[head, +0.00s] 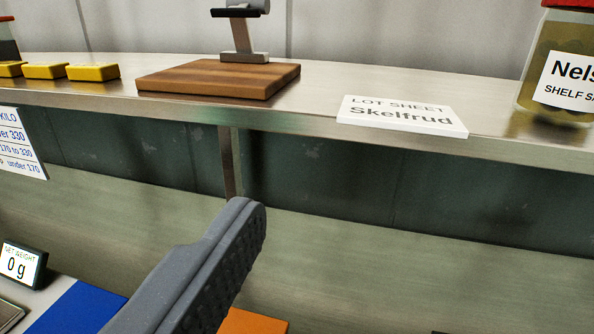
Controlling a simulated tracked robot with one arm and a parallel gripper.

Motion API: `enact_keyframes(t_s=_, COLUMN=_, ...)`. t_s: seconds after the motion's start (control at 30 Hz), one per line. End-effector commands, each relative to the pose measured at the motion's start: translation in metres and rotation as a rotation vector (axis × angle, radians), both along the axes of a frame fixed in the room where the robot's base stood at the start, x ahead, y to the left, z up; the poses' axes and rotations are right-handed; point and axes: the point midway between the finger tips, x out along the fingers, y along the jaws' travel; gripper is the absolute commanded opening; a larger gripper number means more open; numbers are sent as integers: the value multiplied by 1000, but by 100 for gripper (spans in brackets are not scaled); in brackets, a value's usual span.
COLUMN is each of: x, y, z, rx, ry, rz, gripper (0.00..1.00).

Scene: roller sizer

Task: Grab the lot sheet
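The lot sheet (402,115) is a white card or thin block printed "LOT SHEET Skelfrud". It lies on the steel shelf (400,82) in the upper right, at the front edge, with its near side at or slightly past the edge. My gripper (245,225) shows as one grey finger rising from the bottom. It is below and left of the sheet, apart from it. The finger's ribbed inner face looks bare, with an open gap to its right. The other finger is not in view.
A wooden block (218,79) with a grey stand is left of the sheet. Several yellow blocks (92,72) are at far left. A steel post (229,160) is under the shelf. A display (20,264) reads 0 g.

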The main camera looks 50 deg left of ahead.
Motion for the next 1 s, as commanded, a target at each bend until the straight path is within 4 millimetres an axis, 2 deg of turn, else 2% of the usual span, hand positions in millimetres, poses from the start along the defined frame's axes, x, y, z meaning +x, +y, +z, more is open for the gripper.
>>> enact_keyframes(t_s=0.17, x=2, y=8, z=-6, rx=30, ry=11, rz=29, gripper=100)
enact_keyframes(t_s=0.53, x=54, y=43, z=-7, rx=27, ry=13, rz=28, gripper=100)
enact_keyframes(t_s=1.0, x=83, y=57, z=-8, rx=26, ry=12, rz=25, gripper=100)
